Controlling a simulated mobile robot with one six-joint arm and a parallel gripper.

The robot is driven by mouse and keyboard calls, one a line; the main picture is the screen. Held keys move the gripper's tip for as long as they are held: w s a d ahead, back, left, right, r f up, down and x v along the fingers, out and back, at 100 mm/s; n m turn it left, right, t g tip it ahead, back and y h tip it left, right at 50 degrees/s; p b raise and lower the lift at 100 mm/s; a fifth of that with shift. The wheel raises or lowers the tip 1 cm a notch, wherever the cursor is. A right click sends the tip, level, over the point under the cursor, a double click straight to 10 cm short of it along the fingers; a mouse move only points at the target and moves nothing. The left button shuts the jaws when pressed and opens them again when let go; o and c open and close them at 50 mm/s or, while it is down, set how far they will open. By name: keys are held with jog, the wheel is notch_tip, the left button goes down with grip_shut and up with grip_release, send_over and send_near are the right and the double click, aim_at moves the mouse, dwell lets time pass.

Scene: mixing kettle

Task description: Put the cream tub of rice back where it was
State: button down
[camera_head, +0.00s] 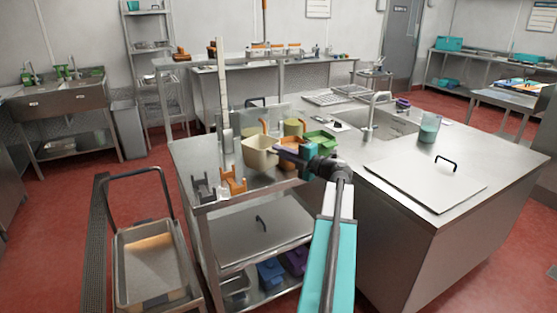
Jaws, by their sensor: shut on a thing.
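The cream tub (259,158) is above the left part of the steel counter, near its front edge. My gripper (280,150) reaches in from the right and is shut on the tub's right side. The tub looks roughly upright. Its contents are too small to make out, and I cannot tell whether its base touches the counter. My gripper and arm hide part of the orange and green containers behind them.
Orange (234,181) and dark grey (203,188) holders stand left of the tub. Green containers (320,140) stand behind and right. A tall pale post (223,95) rises behind left. A tray cart (152,262) stands front left.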

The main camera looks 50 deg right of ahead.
aim_at(272, 156)
jog(key=shift+w+d, duration=0.4)
jog(key=shift+w, duration=0.25)
jog(key=shift+s+a+f, duration=0.1)
jog(key=shift+s+f, duration=0.05)
jog(key=shift+f, duration=1.75)
jog(key=c, duration=1.9)
grip_release()
jog(key=shift+c, duration=0.2)
jog(key=shift+s, duration=0.15)
jog(key=s, duration=1.1)
jog(key=shift+s+b, duration=0.35)
